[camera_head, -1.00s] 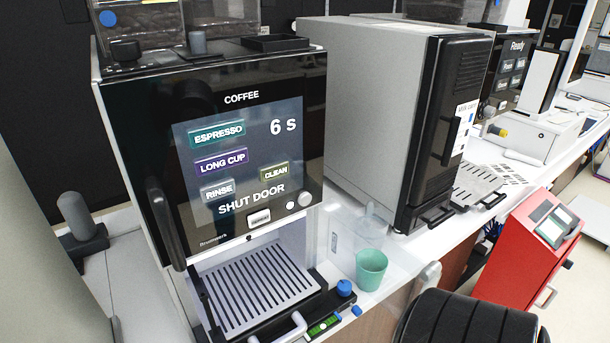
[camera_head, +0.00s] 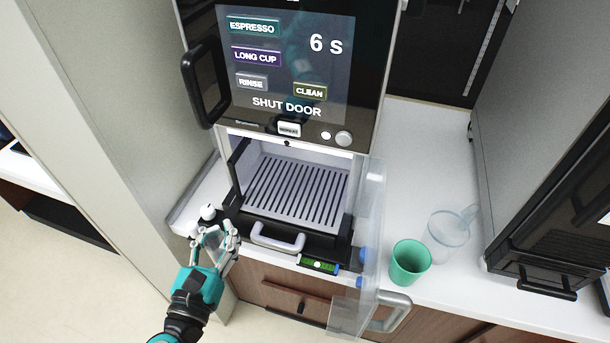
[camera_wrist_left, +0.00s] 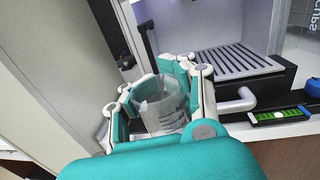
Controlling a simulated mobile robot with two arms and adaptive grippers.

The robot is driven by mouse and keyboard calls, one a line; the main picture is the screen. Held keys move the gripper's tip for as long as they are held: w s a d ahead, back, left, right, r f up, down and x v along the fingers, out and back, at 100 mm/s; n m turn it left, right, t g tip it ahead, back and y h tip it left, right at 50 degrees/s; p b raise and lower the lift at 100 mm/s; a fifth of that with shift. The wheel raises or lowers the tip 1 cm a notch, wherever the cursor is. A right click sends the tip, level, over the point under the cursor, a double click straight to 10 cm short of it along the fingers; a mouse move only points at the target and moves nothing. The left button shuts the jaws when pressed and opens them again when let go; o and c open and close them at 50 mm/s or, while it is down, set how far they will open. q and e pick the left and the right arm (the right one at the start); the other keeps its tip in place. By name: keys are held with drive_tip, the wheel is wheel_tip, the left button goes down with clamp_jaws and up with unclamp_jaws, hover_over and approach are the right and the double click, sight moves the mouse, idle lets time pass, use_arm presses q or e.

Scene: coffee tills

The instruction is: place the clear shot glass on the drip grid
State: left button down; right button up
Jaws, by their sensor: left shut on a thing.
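My left gripper (camera_head: 216,244) is shut on the clear shot glass (camera_head: 213,249), left of and in front of the coffee machine. In the left wrist view the clear shot glass (camera_wrist_left: 162,108) sits upright between the fingers of my left gripper (camera_wrist_left: 160,95). The drip grid (camera_head: 297,190) is a slatted metal plate in the machine's lit lower bay. It also shows in the left wrist view (camera_wrist_left: 228,62). The grid is bare. The glass is apart from it, nearer the front edge. My right gripper is not in view.
The clear machine door (camera_head: 366,230) stands open at the bay's right. A green cup (camera_head: 409,263) and a clear jug (camera_head: 449,234) stand to its right. A white handle (camera_head: 277,238) and a small green display (camera_head: 318,264) are below the bay. The screen (camera_head: 285,62) reads "SHUT DOOR".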

use_arm(q)
drive_tip(key=w+d+r+m+g+h+p, duration=0.1)
drive_tip(key=w+d+h, duration=0.1)
drive_tip(key=w, duration=0.1)
drive_tip(key=w+d+m+h+p, duration=0.1)
drive_tip(key=w+d+h, duration=0.1)
drive_tip(key=w+d, duration=0.1)
drive_tip(key=w+d+r+m+g+h+p, duration=0.1)
drive_tip(key=w+d+m+p, duration=0.1)
drive_tip(key=w+d, duration=0.1)
drive_tip(key=shift+w+d+r+g+h, duration=0.15)
drive_tip(key=shift+w+r+h, duration=0.05)
drive_tip(key=shift+w, duration=0.15)
drive_tip(key=shift+w+d+r+g+h, duration=0.1)
drive_tip(key=shift+w+r+g+h, duration=0.1)
drive_tip(key=shift+w, duration=0.1)
drive_tip(key=x, duration=0.8)
drive_tip(key=p+x, duration=0.1)
drive_tip(key=x, duration=0.3)
drive_tip(key=shift+w+f, duration=0.2)
drive_tip(key=shift+f, duration=0.15)
drive_tip(key=shift+f+b, duration=0.8)
drive_tip(key=shift+f, duration=0.95)
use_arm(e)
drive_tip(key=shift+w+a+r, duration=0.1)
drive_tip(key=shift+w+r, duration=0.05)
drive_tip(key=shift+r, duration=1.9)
